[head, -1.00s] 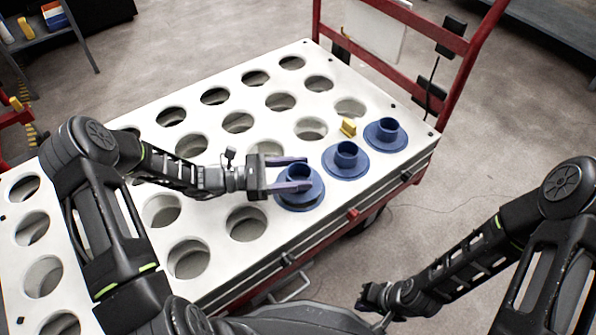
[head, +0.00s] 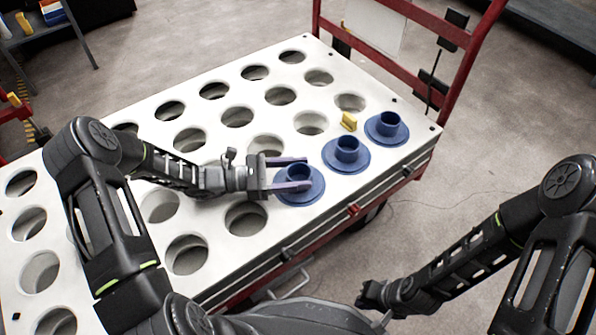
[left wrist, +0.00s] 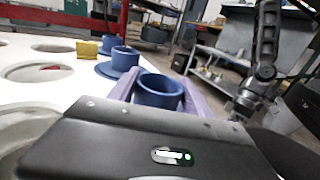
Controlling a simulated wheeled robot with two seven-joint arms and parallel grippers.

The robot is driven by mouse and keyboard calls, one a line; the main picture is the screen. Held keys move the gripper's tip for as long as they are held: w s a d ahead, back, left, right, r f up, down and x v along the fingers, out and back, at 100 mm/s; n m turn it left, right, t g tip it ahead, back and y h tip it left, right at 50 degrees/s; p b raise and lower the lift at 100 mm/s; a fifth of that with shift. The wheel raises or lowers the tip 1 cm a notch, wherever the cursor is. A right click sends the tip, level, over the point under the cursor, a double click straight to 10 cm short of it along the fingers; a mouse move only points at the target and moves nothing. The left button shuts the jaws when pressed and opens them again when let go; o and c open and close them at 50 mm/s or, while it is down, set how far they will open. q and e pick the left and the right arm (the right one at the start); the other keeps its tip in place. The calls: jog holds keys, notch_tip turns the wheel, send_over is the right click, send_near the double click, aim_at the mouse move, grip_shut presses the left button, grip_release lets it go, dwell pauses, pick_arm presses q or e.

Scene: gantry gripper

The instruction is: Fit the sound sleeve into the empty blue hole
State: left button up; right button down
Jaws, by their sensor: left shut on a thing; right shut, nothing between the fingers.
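My left gripper (head: 290,174) is shut on the nearest blue sleeve (head: 299,191), one finger on each side of its collar. The sleeve is upright, and its wide flange lies at the white board's surface; whether it is fully seated cannot be told. The held sleeve also shows between the fingers in the left wrist view (left wrist: 160,92). Two more blue sleeves, a middle one (head: 346,160) and a far one (head: 386,130), stand in the same row. The hole under the held sleeve is hidden. My right gripper (head: 372,298) is shut and empty, low beside the cart.
The white board (head: 220,145) on the red cart (head: 470,70) has several open round holes. A small yellow block (head: 349,121) stands on it near the middle and far sleeves. A grey shelf (head: 45,35) is at the upper left.

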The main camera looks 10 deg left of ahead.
pick_arm(q)
jog(key=o, duration=1.7)
jog(key=shift+c, duration=0.2)
jog(key=p+v, duration=0.1)
jog(key=v, duration=0.6)
jog(key=shift+r+p, duration=0.1)
jog(key=shift+p, duration=0.3)
jog(key=shift+s+a, duration=0.15)
jog(key=shift+a, duration=0.25)
